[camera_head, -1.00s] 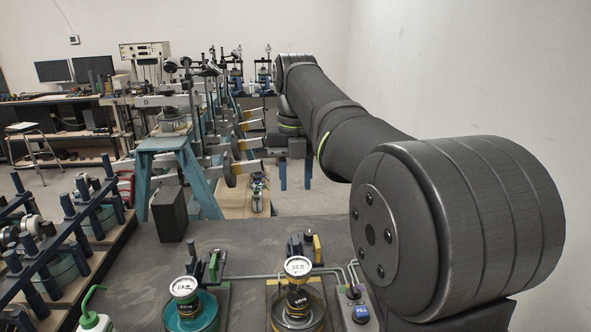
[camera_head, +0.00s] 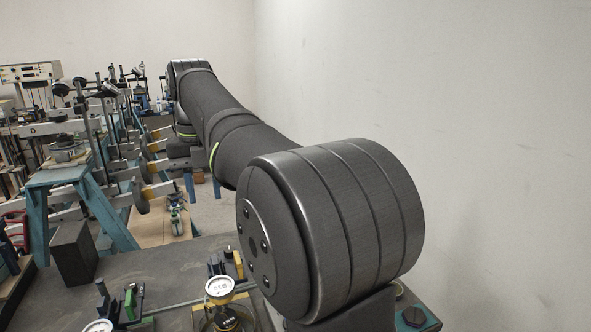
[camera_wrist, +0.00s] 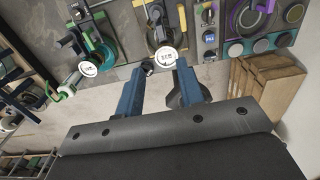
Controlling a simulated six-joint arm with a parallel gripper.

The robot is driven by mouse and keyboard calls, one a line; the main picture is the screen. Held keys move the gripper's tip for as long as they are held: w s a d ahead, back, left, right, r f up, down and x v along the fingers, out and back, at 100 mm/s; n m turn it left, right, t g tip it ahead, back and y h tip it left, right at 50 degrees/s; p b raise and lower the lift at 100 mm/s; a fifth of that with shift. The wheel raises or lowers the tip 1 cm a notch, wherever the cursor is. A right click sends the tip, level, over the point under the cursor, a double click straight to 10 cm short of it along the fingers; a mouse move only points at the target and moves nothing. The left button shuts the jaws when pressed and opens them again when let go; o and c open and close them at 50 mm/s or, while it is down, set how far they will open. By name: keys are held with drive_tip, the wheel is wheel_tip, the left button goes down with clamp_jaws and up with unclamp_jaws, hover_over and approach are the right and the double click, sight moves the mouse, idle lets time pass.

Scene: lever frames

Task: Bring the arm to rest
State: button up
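My gripper (camera_wrist: 158,72) is in the wrist view, with two blue fingers spread apart and nothing visible held between them. The left gauge (camera_wrist: 88,68) is left of the fingers. In the head view my dark arm reaches away from the big near joint toward the upper left. My fingers cannot be clearly picked out there among the lever frames.
The two gauges also show at the bottom of the head view, the right one (camera_head: 219,287) whole and the left one (camera_head: 98,326) cut off. Lever frames and a blue stand (camera_head: 38,215) are at left. A bare wall (camera_head: 480,110) is at right. The wrist view shows brown boxes (camera_wrist: 265,95).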

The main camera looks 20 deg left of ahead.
sight(214, 259)
drive_tip(key=shift+f, duration=0.15)
wheel_tip(214, 259, down, 17)
drive_tip(key=shift+f, duration=0.15)
idle(0.5)
wheel_tip(214, 259, up, 18)
wheel_tip(214, 259, down, 18)
drive_tip(key=shift+r, duration=0.2)
drive_tip(key=shift+a+f+m, duration=0.1)
drive_tip(key=shift+f+m, duration=0.1)
drive_tip(key=shift+m, duration=0.1)
drive_tip(key=shift+s+a+m, duration=0.15)
drive_tip(key=shift+m, duration=0.55)
drive_tip(key=shift+s+a+m, duration=0.1)
drive_tip(key=shift+m, duration=0.6)
